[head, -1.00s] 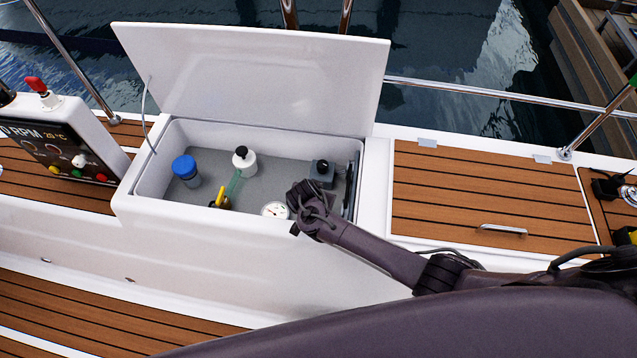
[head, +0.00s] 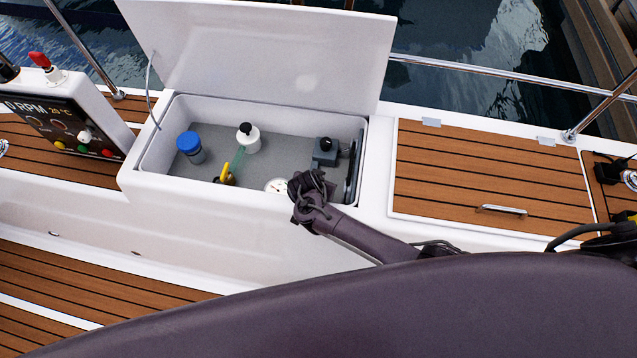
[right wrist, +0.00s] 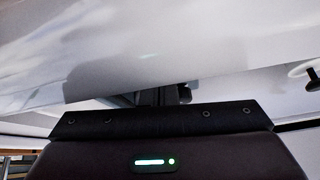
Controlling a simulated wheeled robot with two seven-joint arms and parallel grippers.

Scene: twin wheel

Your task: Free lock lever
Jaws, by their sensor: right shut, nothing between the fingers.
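No part is clearly recognisable as the lock lever. Inside the open white locker (head: 165,178), a yellow handle (head: 226,171) stands on a dark fitting near the front wall. A grey box with a black knob (head: 325,156) sits at the locker's right. My right arm reaches in from the right, and its wrist end is at the locker's front right edge; its fingertips are hidden in the head view. In the right wrist view, my right gripper (right wrist: 165,96) is shut and empty, close under a white surface (right wrist: 150,60). My left gripper is out of view.
The locker also holds a blue-capped jar (head: 189,143), a white bottle (head: 249,139) and a round gauge (head: 276,185). The raised lid (head: 260,50) stands behind. A console with a red lever (head: 41,60) is at left. A closed teak hatch (head: 490,175) lies right.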

